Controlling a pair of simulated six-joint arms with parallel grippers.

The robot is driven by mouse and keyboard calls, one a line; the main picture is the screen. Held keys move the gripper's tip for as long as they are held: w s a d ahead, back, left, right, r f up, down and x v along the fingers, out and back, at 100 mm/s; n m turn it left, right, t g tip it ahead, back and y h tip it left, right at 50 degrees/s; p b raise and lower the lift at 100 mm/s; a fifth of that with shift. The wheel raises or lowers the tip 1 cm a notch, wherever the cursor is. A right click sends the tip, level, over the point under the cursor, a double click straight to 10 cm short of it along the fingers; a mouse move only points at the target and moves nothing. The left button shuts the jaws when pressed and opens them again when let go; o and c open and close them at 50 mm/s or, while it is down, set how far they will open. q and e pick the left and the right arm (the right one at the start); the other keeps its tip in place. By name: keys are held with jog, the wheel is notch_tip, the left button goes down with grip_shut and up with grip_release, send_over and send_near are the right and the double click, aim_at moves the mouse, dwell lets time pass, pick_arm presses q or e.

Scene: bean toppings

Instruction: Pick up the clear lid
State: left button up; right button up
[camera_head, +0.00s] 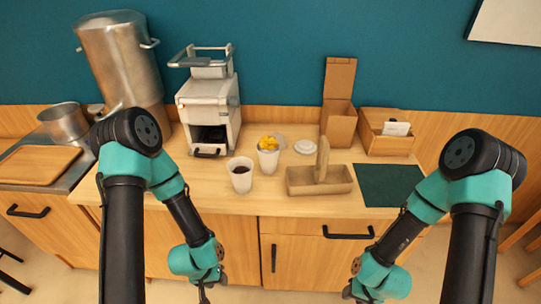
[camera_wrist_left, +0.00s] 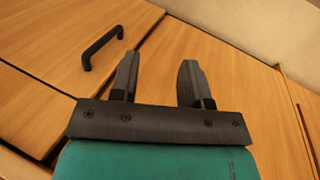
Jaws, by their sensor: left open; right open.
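A clear, pale round lid (camera_head: 280,140) appears to lie on the counter just behind the cup with yellow topping, which hides part of it. A white round lid (camera_head: 305,147) lies to its right. My left gripper (camera_head: 204,294) hangs low in front of the cabinet, well below the counter and far from the lids. The left wrist view shows its two fingers (camera_wrist_left: 157,62) apart with nothing between them. My right gripper (camera_head: 352,294) is also low in front of the cabinet, away from the lids; its fingertips are hardly visible.
A cup of dark contents (camera_head: 241,179) and the yellow-topped cup (camera_head: 268,160) stand before the lids. A cardboard carrier (camera_head: 305,182) is at the right, beside a dark green mat (camera_head: 388,186). A white machine (camera_head: 209,110) stands behind at the left.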

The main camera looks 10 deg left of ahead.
dwell(0.4)
pick_arm(q)
jog(key=o, duration=1.1)
jog(key=shift+w, duration=0.1)
